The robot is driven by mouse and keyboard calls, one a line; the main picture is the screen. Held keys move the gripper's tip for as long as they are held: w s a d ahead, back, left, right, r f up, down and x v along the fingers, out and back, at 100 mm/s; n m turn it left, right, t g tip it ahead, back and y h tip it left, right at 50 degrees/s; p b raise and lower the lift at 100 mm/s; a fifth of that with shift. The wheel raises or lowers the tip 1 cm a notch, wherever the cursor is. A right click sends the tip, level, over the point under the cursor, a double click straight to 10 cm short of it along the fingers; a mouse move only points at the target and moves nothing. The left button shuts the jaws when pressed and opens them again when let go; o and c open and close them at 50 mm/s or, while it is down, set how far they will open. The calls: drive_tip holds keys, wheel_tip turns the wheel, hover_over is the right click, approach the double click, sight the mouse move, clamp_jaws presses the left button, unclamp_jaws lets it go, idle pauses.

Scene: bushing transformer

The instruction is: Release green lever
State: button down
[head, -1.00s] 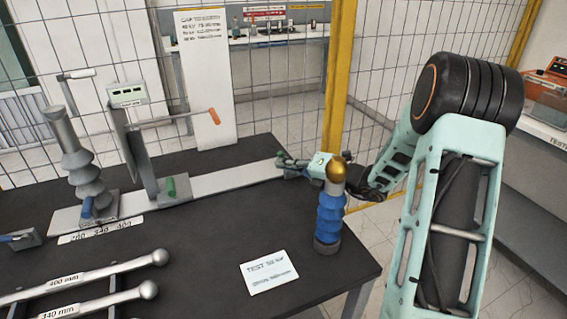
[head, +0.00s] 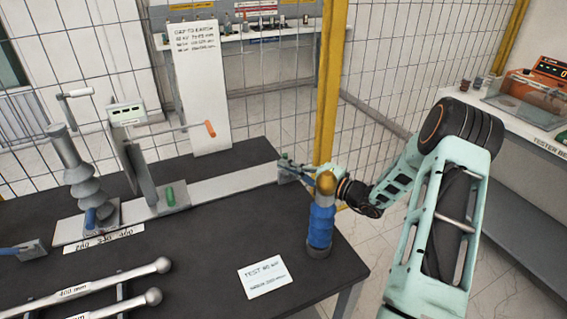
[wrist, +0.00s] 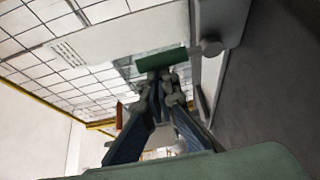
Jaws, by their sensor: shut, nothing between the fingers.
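The green lever (head: 170,196) is a short upright grip on the low carriage of the measuring stand, on the grey rail, in the head view. In the wrist view the green grip (wrist: 162,60) lies across the picture, just above the fingertips. My gripper (head: 284,160) is at the right end of the rail, well to the right of the lever, behind the blue post. Its fingers point left. In the wrist view its fingertips (wrist: 162,76) are together and empty. They line up with the green grip but look apart from it. The blue post partly hides the gripper body.
The blue post with a gold top (head: 320,220) stands close in front of my gripper. The stand's orange-tipped crank (head: 210,129) sticks out above the rail. A grey ribbed insulator (head: 85,185) stands at left. Metal bars (head: 110,282) lie at front left. A wire fence is behind.

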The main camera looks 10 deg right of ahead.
drive_tip(key=shift+d, duration=0.15)
drive_tip(key=shift+s+d, duration=0.1)
idle(0.6)
